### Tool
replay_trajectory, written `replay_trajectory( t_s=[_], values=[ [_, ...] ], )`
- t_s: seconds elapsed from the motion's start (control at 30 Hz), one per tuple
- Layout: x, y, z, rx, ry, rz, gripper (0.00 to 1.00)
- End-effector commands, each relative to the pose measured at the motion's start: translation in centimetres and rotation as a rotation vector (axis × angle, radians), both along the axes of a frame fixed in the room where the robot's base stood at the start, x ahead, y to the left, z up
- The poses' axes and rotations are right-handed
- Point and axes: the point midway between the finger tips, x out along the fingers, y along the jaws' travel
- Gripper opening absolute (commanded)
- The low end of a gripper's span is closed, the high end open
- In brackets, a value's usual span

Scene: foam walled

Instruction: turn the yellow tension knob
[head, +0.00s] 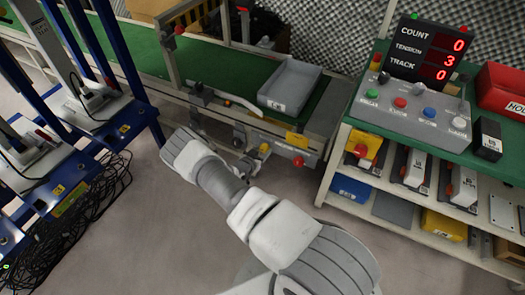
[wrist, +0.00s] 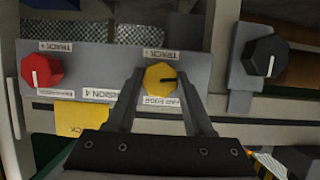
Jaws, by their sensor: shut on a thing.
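The yellow knob (wrist: 158,77) sits on a grey panel (wrist: 95,60) in the wrist view. Its dark pointer line points right in that view. My gripper (wrist: 161,82) is shut on the knob, one finger at each side. In the head view the yellow knob (head: 264,148) is a small spot at the front of the conveyor, by the end of my gripper (head: 250,162), which is small and partly hidden there. A display (head: 428,50) at the right reads COUNT 0, TENSION 3, TRACK 0.
A red knob (wrist: 40,72) and a black knob (wrist: 265,57) flank the yellow one in the wrist view. A yellow tag (wrist: 82,119) hangs below the panel. A grey tray (head: 289,84) sits on the green conveyor. A shelf unit stands right; blue frames and cables are left.

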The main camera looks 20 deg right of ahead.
Motion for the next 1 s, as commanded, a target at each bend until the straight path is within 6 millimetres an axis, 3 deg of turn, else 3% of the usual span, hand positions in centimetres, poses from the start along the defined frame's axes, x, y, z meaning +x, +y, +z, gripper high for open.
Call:
replay_trajectory(
  t_s=[0.1,0.47,1.0],
  values=[
    [0.02,0.05,-0.01,0.000,0.000,0.001,0.00],
    [-0.06,0.05,0.02,0.040,-0.048,0.000,0.00],
    [-0.31,-0.12,-0.19,0.315,-0.397,-0.002,0.00]
  ],
)
